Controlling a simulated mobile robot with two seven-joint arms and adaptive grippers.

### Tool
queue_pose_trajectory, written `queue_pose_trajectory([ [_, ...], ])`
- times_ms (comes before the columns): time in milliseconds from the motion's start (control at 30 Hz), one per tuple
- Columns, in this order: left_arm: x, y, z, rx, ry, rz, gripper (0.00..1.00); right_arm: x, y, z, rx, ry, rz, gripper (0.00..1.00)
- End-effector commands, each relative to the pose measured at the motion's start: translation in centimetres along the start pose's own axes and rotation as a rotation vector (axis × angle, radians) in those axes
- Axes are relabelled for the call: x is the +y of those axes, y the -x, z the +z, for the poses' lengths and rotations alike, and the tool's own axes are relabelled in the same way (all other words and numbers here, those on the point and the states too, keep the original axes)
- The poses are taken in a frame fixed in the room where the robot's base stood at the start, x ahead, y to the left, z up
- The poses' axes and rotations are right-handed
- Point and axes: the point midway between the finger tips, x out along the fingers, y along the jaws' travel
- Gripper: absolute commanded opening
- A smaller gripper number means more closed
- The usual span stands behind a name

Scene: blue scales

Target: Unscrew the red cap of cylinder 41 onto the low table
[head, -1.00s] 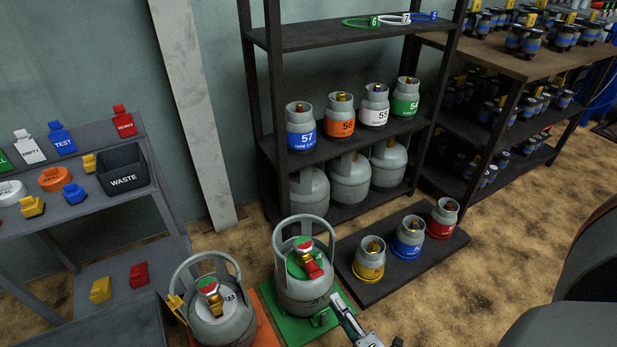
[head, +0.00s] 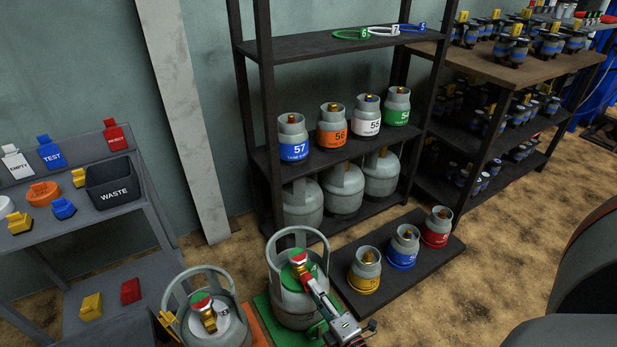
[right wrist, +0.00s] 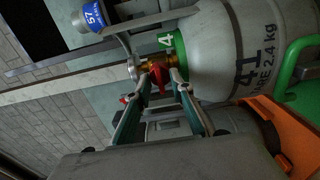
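Cylinder 41 (head: 290,306) is a grey bottle with a ring handle, standing on a green plate. In the right wrist view its printed side (right wrist: 240,50) shows "41". Its red cap (right wrist: 158,79) sits at the brass valve (right wrist: 159,63). My right gripper (head: 307,277) reaches in at the valve from the lower right. In the right wrist view its fingers (right wrist: 161,75) stand apart on either side of the red cap; I cannot tell whether they touch it. My left gripper is not in view. I cannot make out with certainty which surface is the low table.
Another grey cylinder (head: 210,322) stands close on the left. A dark platform (head: 385,290) with three small cylinders lies to the right. A grey shelf (head: 112,280) at the left holds a yellow and a red block, with a waste bin (head: 113,183) above. A dark rack (head: 335,145) stands behind.

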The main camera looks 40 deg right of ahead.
Motion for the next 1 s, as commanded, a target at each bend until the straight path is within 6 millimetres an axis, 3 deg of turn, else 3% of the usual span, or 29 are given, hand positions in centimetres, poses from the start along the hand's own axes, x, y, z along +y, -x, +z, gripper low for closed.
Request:
queue_pose_trajectory([
  [167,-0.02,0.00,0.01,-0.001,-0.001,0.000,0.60,-0.03,0.02,0.00,0.000,0.000,-0.001,0.22],
  [267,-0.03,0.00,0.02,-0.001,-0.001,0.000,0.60,-0.03,0.04,0.00,0.000,0.000,-0.001,0.00],
  [500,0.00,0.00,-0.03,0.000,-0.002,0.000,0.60,0.00,0.04,0.00,-0.001,0.023,0.000,0.00],
  [767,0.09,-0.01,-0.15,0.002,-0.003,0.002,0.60,-0.09,0.16,0.01,-0.001,0.287,-0.002,0.00],
  [1000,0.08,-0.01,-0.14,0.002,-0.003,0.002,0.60,-0.08,0.16,0.02,0.000,0.302,-0.002,0.00],
])
